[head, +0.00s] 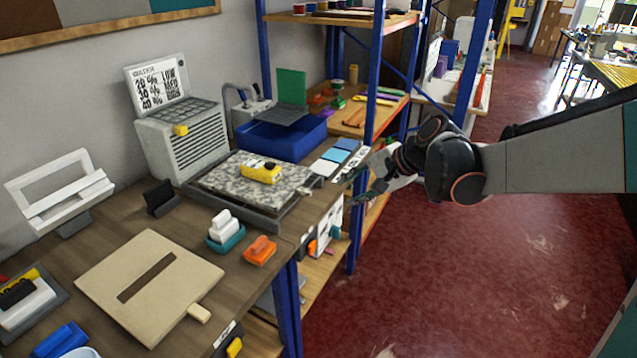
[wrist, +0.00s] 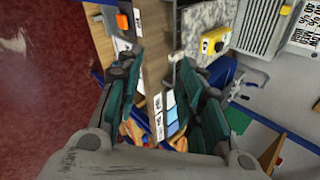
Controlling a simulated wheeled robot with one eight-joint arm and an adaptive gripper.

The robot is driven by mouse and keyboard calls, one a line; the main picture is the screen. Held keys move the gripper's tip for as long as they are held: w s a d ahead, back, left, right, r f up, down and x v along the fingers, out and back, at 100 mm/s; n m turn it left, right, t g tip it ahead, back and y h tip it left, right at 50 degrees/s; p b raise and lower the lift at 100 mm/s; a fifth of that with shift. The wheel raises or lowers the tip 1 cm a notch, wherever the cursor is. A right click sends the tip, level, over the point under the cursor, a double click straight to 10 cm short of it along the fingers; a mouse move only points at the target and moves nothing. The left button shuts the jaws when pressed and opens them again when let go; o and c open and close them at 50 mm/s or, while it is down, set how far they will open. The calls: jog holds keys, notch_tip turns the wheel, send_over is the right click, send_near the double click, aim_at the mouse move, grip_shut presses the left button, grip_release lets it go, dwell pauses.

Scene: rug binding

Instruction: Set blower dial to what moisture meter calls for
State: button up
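The blower (head: 182,140) is a pale grey box with slatted vents at the back of the bench, with a yellow dial (head: 181,130) on its front; its setting is too small to read. A card (head: 158,85) above it shows percentages beside words, one reading LOW. The yellow moisture meter (head: 260,172) lies on a speckled rug piece (head: 225,182); its reading is illegible. The wrist view shows the meter (wrist: 215,41), blower (wrist: 262,22) and part of the card (wrist: 307,28). My gripper (wrist: 165,85) is open and empty, off the bench's right edge, apart from the blower.
A blue bin (head: 283,138) stands right of the blower, with a blue rack post (head: 372,75) beyond. A white stand (head: 60,190), a beige board (head: 150,285), an orange-handled tool (head: 260,250) and a white-and-teal one (head: 225,235) occupy the bench. The red floor (head: 470,270) is clear.

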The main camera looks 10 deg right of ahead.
aim_at(340, 230)
jog(key=w+d+f+m+t+y+b, duration=0.1)
jog(key=w+d+f+m+y, duration=0.2)
jog(key=w+f, duration=0.45)
jog(key=w+d+f+m+y+b, duration=0.1)
jog(key=w+d+f+m, duration=0.2)
jog(key=w+f+m, duration=0.35)
jog(key=d+f+m+t+y+b, duration=0.15)
jog(key=d+f, duration=0.25)
jog(key=f, duration=0.7)
jog(key=d+f+m+t+y+b, duration=0.1)
jog(key=d+f+m+t+y, duration=0.15)
jog(key=f, duration=0.85)
jog(key=shift+m+g, duration=0.35)
jog(key=shift+g, duration=0.05)
jog(key=shift+r+b+x, duration=0.2)
jog(key=shift+b+x, duration=0.45)
jog(key=shift+x, duration=2.6)
jog(key=shift+r+b+x, duration=0.15)
jog(key=shift+b+x, duration=0.5)
jog(key=shift+x, duration=2.55)
grip_shut()
